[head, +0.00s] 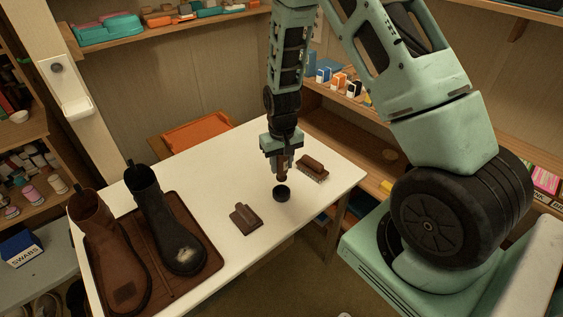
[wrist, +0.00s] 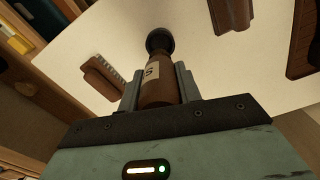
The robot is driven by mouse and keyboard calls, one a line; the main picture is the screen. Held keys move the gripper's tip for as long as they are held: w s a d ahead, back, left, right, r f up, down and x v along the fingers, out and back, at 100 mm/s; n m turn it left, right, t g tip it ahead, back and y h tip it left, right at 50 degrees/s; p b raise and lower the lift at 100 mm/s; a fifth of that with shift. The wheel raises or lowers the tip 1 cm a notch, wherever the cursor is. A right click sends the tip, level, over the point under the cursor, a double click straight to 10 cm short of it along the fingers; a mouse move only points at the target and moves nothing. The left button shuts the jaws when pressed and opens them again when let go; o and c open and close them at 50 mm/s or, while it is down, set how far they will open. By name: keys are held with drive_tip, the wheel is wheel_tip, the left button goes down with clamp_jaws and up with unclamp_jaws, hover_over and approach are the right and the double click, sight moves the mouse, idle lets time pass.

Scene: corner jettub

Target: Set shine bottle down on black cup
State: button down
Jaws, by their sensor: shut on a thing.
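The shine bottle (wrist: 158,88) is brown with a pale label. My gripper (head: 282,163) is shut on it and holds it upright above the table. In the head view the bottle (head: 282,173) shows just below the fingers. The black cup (head: 282,193) is a small round dark cup on the white table, just under the bottle. In the wrist view the cup (wrist: 159,39) shows past the bottle's far end. I cannot tell for sure whether the bottle touches the cup.
The white table (head: 235,172) also holds a brown brush (head: 312,168), a brown flat block (head: 245,217), and a brown tray (head: 197,268) with a brown boot (head: 108,250) and a black boot (head: 165,220). Shelves line the walls.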

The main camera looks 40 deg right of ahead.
sight(281, 180)
drive_tip(key=shift+f+b, duration=2.35)
drive_tip(key=shift+f, duration=1.35)
drive_tip(key=shift+f, duration=0.35)
drive_tip(key=c, duration=0.9)
unclamp_jaws()
wheel_tip(281, 180, up, 17)
drive_tip(key=shift+r+b, duration=0.2)
drive_tip(key=shift+b, duration=0.15)
drive_tip(key=shift+a, duration=0.1)
